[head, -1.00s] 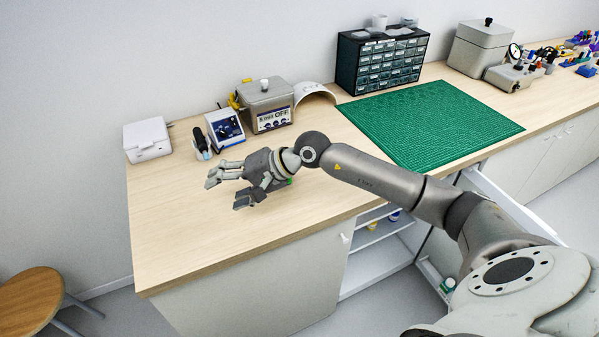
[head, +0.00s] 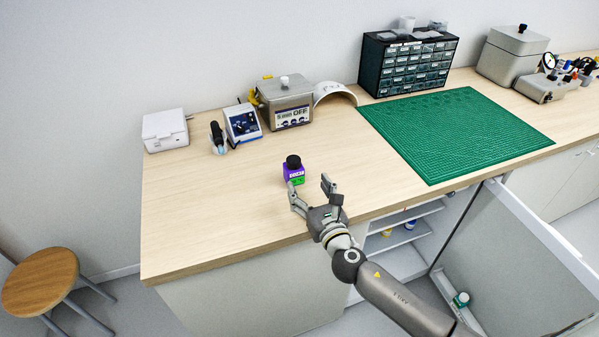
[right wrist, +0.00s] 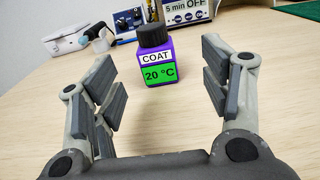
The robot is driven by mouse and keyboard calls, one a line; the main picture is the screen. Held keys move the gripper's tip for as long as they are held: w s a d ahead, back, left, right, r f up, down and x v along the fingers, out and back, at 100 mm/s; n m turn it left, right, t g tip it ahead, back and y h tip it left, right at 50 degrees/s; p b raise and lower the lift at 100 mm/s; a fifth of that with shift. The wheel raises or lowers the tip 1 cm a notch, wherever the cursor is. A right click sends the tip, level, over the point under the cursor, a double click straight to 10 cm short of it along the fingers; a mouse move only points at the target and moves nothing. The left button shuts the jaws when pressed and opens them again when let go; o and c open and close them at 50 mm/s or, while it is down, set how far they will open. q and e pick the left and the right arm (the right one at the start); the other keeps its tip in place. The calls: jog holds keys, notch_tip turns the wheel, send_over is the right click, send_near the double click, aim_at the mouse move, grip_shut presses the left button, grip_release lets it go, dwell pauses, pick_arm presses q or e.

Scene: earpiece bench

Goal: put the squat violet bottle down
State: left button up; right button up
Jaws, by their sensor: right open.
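The squat violet bottle (head: 293,172) stands upright on the wooden bench top, with a black cap and a green label. In the right wrist view the bottle (right wrist: 155,58) shows the words COAT and 20 °C, and stands beyond the fingertips, centred between them. My right gripper (head: 312,190) is open and empty, just in front of the bottle and apart from it. In the right wrist view its two fingers (right wrist: 165,80) are spread wide. My left gripper is not in view.
Behind the bottle stand a metal bath (head: 286,104) marked OFF, a blue-fronted device (head: 242,124) and a white box (head: 165,131). A green mat (head: 455,130) lies to the right. An open cabinet door (head: 520,250) stands below the bench. The bench's left part is clear.

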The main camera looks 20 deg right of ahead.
aim_at(297, 172)
jog(key=w, duration=0.5)
jog(key=shift+w+a, duration=0.15)
jog(key=shift+a, duration=0.15)
jog(key=w, duration=0.4)
jog(key=shift+w+a+f, duration=0.15)
jog(key=shift+a+f, duration=0.1)
jog(key=shift+f, duration=0.05)
jog(key=shift+r, duration=0.1)
jog(key=shift+c, duration=0.2)
jog(key=c, duration=1.3)
jog(key=shift+r, duration=0.15)
